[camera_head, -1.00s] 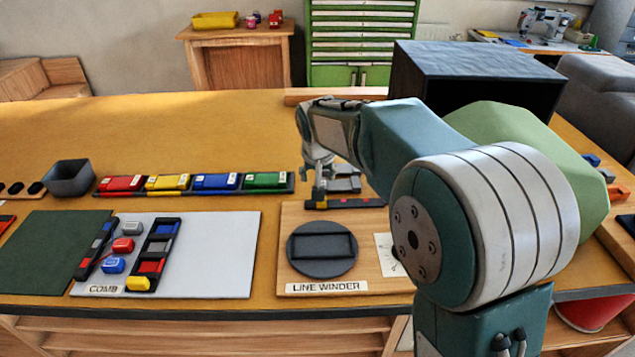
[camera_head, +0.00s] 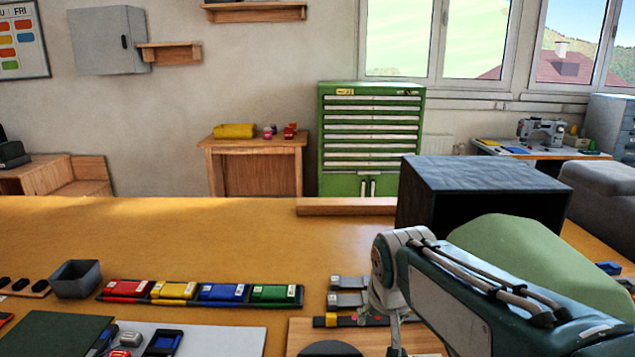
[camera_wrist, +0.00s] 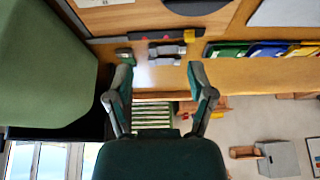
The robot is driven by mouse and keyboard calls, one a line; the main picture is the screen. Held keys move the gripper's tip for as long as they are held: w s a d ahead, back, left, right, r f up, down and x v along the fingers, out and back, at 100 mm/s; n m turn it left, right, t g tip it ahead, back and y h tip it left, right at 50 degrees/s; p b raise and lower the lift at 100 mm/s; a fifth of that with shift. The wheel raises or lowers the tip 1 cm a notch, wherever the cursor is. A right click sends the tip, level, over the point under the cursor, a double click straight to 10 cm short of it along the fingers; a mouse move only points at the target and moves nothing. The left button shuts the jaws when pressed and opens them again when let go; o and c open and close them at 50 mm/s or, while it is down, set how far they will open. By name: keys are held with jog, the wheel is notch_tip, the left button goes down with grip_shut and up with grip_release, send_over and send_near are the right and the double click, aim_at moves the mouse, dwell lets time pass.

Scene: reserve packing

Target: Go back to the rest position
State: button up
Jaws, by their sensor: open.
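My gripper (camera_wrist: 162,82) is open in the wrist view, its two fingers spread wide with nothing between them. In the head view my arm reaches in from the lower right. Its wrist end hangs over the wooden line winder board (camera_head: 299,338), and the fingers are mostly hidden or cut off. Two grey pieces (camera_head: 347,283) lie on the table behind the board. A dark strip with a yellow end (camera_head: 331,321) lies at the board's back edge. The same strip (camera_wrist: 145,39) shows upside down in the wrist view, beyond the fingertips.
A large black box (camera_head: 428,205) stands on the table behind my arm, beside a green rounded shape (camera_head: 530,255). A rack of red, yellow, blue and green blocks (camera_head: 200,292) and a grey bin (camera_head: 77,279) stand at left. The table's back left is clear.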

jog(key=s+d+f, duration=0.1)
jog(key=s+d, duration=0.1)
jog(key=s, duration=0.7)
jog(key=s+d+f, duration=0.1)
jog(key=s+d, duration=0.1)
jog(key=s, duration=0.6)
jog(key=shift+s+d+f+t, duration=0.3)
jog(key=shift+s+d+f, duration=0.05)
